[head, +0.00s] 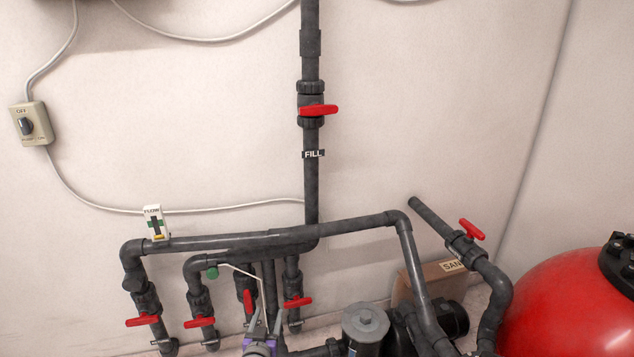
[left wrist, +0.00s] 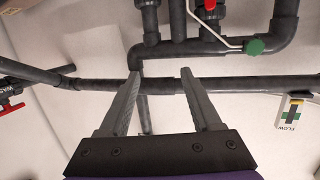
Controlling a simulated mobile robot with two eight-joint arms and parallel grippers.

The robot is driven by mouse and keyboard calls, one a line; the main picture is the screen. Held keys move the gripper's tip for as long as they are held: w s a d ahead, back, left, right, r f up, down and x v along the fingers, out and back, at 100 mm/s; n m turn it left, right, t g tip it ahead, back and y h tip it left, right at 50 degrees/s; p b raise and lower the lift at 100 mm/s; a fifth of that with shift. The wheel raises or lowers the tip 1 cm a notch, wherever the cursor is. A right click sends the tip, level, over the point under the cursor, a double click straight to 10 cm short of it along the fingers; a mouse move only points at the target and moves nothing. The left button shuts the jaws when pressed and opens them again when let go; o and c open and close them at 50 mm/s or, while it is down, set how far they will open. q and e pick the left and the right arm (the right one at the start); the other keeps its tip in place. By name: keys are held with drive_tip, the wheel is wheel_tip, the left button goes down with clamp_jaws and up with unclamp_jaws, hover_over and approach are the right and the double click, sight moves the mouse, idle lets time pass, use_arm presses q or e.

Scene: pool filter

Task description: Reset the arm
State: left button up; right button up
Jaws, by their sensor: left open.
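My left gripper (head: 267,314) shows low in the head view, just left of the bottom middle, with a purple body and grey fingers. It is in front of the lower pipes, near the red valve handles. In the left wrist view the two grey fingers (left wrist: 159,75) are spread apart with nothing held between them. Dark pipes show past the fingertips; I cannot tell whether the fingers touch them. My right gripper is in neither view.
Dark pipes (head: 225,243) with several red valve handles (head: 298,302) stand close around the gripper. A flow meter (head: 155,222) sits on the upper pipe. A grey-lidded pump (head: 365,325), a cardboard box (head: 432,274) and a red tank (head: 560,305) stand to the right.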

use_arm(q)
drive_tip(key=s+a+r+g, duration=0.1)
drive_tip(key=s+r+g, duration=0.2)
drive_tip(key=s, duration=0.6)
drive_tip(key=s+r+g, duration=0.3)
drive_tip(key=s, duration=0.6)
drive_tip(key=s+a+f+g, duration=0.1)
drive_tip(key=s+a+g, duration=0.15)
drive_tip(key=s, duration=0.95)
drive_tip(key=s+a+f+g, duration=0.1)
drive_tip(key=s+f+g, duration=0.15)
drive_tip(key=s, duration=0.95)
wheel_tip(320, 180, up, 29)
drive_tip(key=p, duration=2.5)
drive_tip(key=shift+w+d+n+y+p, duration=0.25)
drive_tip(key=shift+w+n+y+p, duration=0.05)
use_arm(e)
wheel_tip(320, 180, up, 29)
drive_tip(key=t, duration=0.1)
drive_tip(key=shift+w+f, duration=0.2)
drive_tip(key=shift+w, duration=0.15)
use_arm(q)
drive_tip(key=shift+s+r, duration=0.1)
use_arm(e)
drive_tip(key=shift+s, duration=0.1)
